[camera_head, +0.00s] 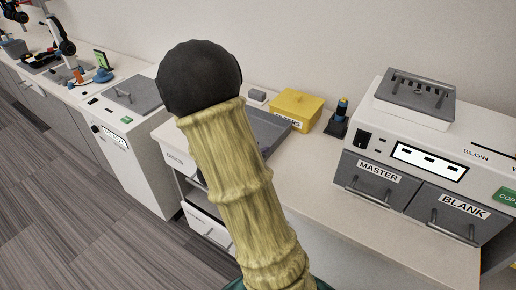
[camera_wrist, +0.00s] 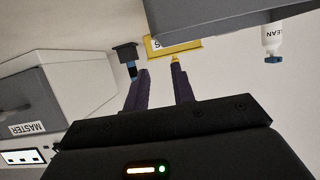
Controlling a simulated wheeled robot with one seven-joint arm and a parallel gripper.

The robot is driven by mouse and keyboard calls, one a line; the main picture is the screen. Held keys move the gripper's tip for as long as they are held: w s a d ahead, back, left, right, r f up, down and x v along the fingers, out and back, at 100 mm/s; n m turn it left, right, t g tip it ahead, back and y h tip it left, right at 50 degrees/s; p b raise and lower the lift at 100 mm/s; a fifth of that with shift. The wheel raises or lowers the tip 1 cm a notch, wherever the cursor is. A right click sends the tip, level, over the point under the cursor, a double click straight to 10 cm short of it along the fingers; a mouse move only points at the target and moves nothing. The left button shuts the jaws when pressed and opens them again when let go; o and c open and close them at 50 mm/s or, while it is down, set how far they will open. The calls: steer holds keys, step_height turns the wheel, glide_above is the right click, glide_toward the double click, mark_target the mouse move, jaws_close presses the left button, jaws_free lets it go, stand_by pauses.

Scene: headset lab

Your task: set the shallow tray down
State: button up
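The shallow tray (camera_head: 272,130) is grey and partly hidden behind my arm in the head view. Its visible part appears to lie on the counter, left of the yellow box. In the wrist view, which is upside down, a broad grey shape (camera_wrist: 225,18) at the top looks like the tray. My gripper (camera_wrist: 161,66) shows there with two dark purple fingers apart and a clear gap between them. I see nothing held between the fingers, and they appear apart from the grey shape.
A yellow lidded box (camera_head: 296,110) stands behind the tray. A large machine with MASTER and BLANK drawers (camera_head: 425,165) fills the right. The counter front (camera_head: 345,215) is bare.

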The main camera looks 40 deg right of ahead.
steer(key=w+a+n+t+y, duration=0.1)
steer(key=a, duration=0.1)
steer(key=w+a+n+y, duration=0.1)
steer(key=a+y, duration=0.1)
steer(key=w+a+f+n+t+y, duration=0.1)
steer(key=a, duration=0.1)
steer(key=shift+a+t+y, duration=0.3)
steer(key=shift+y, duration=0.1)
steer(key=s+a+n+g+y, duration=0.1)
steer(key=s+a+n+y, duration=0.25)
steer(key=a, duration=0.25)
steer(key=s+a+n+g+y, duration=0.1)
steer(key=s+a+n+y, duration=0.1)
steer(key=a+n+y, duration=0.3)
steer(key=s+a+n+g, duration=0.2)
steer(key=s+g, duration=0.1)
steer(key=s, duration=0.5)
steer(key=shift+s+a+h, duration=0.35)
steer(key=shift+h, duration=0.1)
steer(key=shift+r, duration=0.15)
